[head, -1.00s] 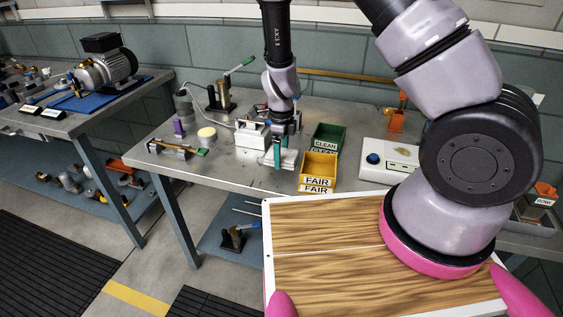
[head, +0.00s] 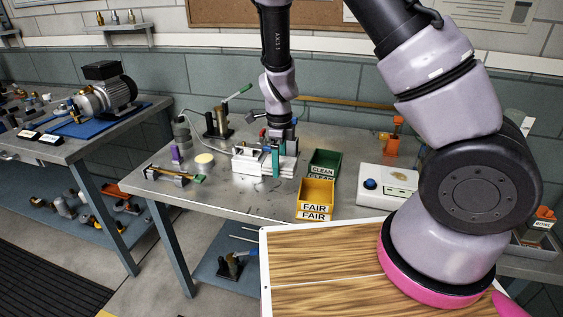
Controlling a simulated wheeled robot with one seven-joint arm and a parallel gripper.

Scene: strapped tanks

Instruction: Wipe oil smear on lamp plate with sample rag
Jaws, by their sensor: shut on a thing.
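My gripper (head: 281,138) points down over the middle of the metal bench. It is shut on a narrow teal piece that I take for the sample rag (head: 276,160); it hangs upright in front of a white slotted block. Its fingertips are small and partly hidden. The lamp plate (head: 373,207) is a pale, low box to the right of the bins, with a blue button on its left. A tan-brown oil smear (head: 399,176) shows on its top. The gripper is apart from the plate, to its left.
The yellow FAIR bin (head: 315,194) and green CLEAN bin (head: 325,162) stand between my gripper and the lamp plate. The white block (head: 250,165) is under the gripper. An orange item (head: 393,145) stands behind the plate.

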